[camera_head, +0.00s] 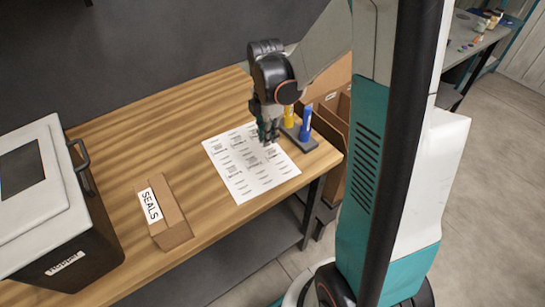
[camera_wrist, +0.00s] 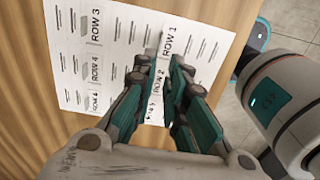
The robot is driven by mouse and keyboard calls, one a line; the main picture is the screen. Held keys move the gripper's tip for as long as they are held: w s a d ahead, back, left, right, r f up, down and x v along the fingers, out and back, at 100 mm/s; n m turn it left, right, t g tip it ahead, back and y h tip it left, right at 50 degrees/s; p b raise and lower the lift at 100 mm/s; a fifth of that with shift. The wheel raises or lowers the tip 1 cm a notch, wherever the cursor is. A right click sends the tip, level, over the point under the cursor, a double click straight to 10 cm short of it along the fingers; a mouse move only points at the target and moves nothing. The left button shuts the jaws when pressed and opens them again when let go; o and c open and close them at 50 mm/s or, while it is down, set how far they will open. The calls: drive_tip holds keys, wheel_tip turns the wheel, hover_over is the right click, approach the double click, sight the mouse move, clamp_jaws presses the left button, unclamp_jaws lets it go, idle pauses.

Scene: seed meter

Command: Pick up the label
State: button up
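A white sheet of labels (camera_head: 240,172) lies on the wooden table, printed with several rows of text. In the wrist view the sheet (camera_wrist: 120,22) shows labels marked ROW 1, ROW 2, ROW 3 and others. My gripper (camera_head: 268,133) points down over the sheet's far right part. In the wrist view my gripper (camera_wrist: 160,62) has its two fingers apart by a narrow gap, with the ROW 2 label (camera_wrist: 158,88) showing between them. I see nothing held. I cannot tell whether the fingertips touch the paper.
A stand (camera_head: 308,143) with a blue marker (camera_head: 306,122) and a yellow one (camera_head: 289,116) is close to the right of my gripper. A brown SEALS box (camera_head: 172,222) and a dark hopper (camera_head: 90,250) are at left. The table (camera_head: 150,115) is bare behind the sheet.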

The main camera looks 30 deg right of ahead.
sight(270, 151)
drive_tip(key=shift+w+d+f+b, duration=0.15)
drive_tip(key=shift+f+b, duration=0.6)
drive_tip(key=shift+f, duration=0.95)
drive_tip(key=shift+s+d+f+b, duration=0.15)
drive_tip(key=shift+f+b, duration=0.6)
drive_tip(key=shift+f, duration=0.9)
drive_tip(key=shift+w, duration=0.1)
drive_tip(key=shift+c, duration=0.4)
clamp_jaws()
drive_tip(key=shift+r, duration=0.1)
